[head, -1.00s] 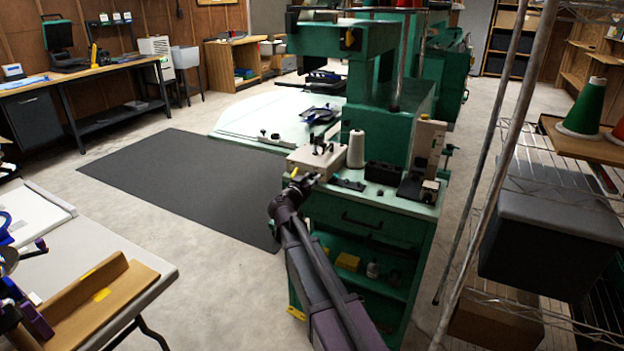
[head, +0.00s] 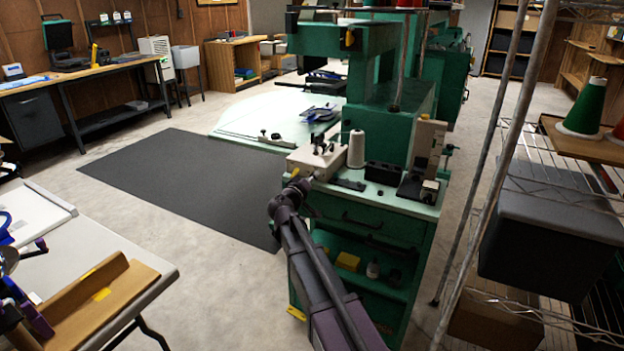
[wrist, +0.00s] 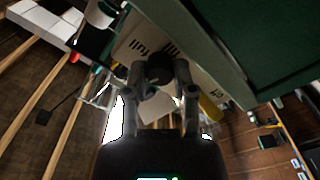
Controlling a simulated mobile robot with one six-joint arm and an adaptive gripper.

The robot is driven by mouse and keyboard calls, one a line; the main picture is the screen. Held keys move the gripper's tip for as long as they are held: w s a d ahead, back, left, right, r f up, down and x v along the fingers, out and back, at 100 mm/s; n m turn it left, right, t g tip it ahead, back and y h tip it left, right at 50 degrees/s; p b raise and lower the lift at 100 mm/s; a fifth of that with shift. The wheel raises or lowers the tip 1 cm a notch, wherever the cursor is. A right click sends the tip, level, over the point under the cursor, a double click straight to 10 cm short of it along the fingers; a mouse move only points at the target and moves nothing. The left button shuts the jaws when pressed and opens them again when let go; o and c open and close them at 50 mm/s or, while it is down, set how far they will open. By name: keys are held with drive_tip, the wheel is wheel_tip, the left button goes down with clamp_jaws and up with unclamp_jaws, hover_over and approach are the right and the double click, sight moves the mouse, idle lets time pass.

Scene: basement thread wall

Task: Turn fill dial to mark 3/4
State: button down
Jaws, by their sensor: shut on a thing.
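The fill dial (wrist: 158,73) is a small dark knob on the face of a cream box (wrist: 196,70). In the wrist view my gripper (wrist: 160,76) has its two grey fingers closed on either side of the knob. Black printing that reads "full" and several black tick marks show on the box face beyond the fingers. Another printed mark to the right is partly cut off, and the dial's pointer cannot be made out. In the head view the cream box (head: 318,160) sits on the green machine's stand, with my gripper at its near left side; the dial is hidden there.
A white thread cone (head: 356,149) and a black block (head: 384,173) stand right of the box. A wire shelf (head: 505,180) is on the right. A table (head: 145,275) is at the lower left. A dark mat (head: 185,185) covers open floor.

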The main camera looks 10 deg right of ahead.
drive_tip(key=shift+w+n, duration=0.1)
drive_tip(key=shift+n, duration=1.5)
drive_tip(key=shift+c, duration=2.2)
unclamp_jaws()
drive_tip(key=shift+s+a, duration=0.1)
drive_tip(key=shift+s, duration=0.1)
drive_tip(key=v, duration=0.7)
drive_tip(key=shift+s+a, duration=0.2)
drive_tip(key=shift+s, duration=0.1)
